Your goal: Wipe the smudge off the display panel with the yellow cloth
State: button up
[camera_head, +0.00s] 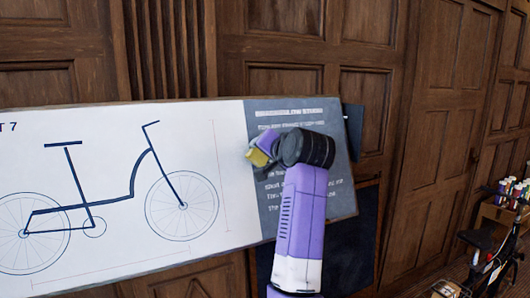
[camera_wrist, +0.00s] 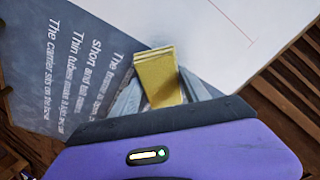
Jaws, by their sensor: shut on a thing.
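The display panel (camera_head: 120,250) is a wide board with a bicycle drawing on white and a grey text section (camera_head: 335,195) at its right end. My gripper (camera_head: 263,148) is in front of the left part of the grey section, close to the white edge. It is shut on the yellow cloth (camera_wrist: 158,78), a folded pad between the two grey fingers in the wrist view. The cloth (camera_head: 257,158) is at or very near the panel face; I cannot tell whether it touches. I cannot make out a smudge; my gripper and arm hide part of the grey section.
Dark wooden panelling (camera_head: 290,35) stands behind the panel. A dark board (camera_head: 350,245) is below the grey section. At the right are a black bicycle (camera_head: 495,265) and a shelf with several colourful bottles (camera_head: 512,188). The white drawing area is unobstructed.

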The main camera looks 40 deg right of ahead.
jog(key=shift+x, duration=1)
jog(key=shift+f, duration=0.1)
jog(key=shift+s+d, duration=0.3)
jog(key=shift+d, duration=0.65)
jog(key=shift+s+d, duration=0.25)
jog(key=shift+d, duration=0.65)
jog(key=shift+w+a, duration=0.1)
jog(key=shift+a, duration=0.05)
jog(key=shift+w+a+f, duration=0.1)
jog(key=shift+w+a, duration=0.15)
jog(key=shift+a, duration=0.4)
jog(key=shift+w+a+f, duration=0.1)
jog(key=shift+w+a, duration=0.1)
jog(key=shift+a, duration=0.45)
jog(key=shift+w+a, duration=0.25)
jog(key=shift+a, duration=0.4)
jog(key=d+v, duration=0.1)
jog(key=v, duration=0.5)
jog(key=shift+r, duration=0.4)
jog(key=shift+s, duration=0.15)
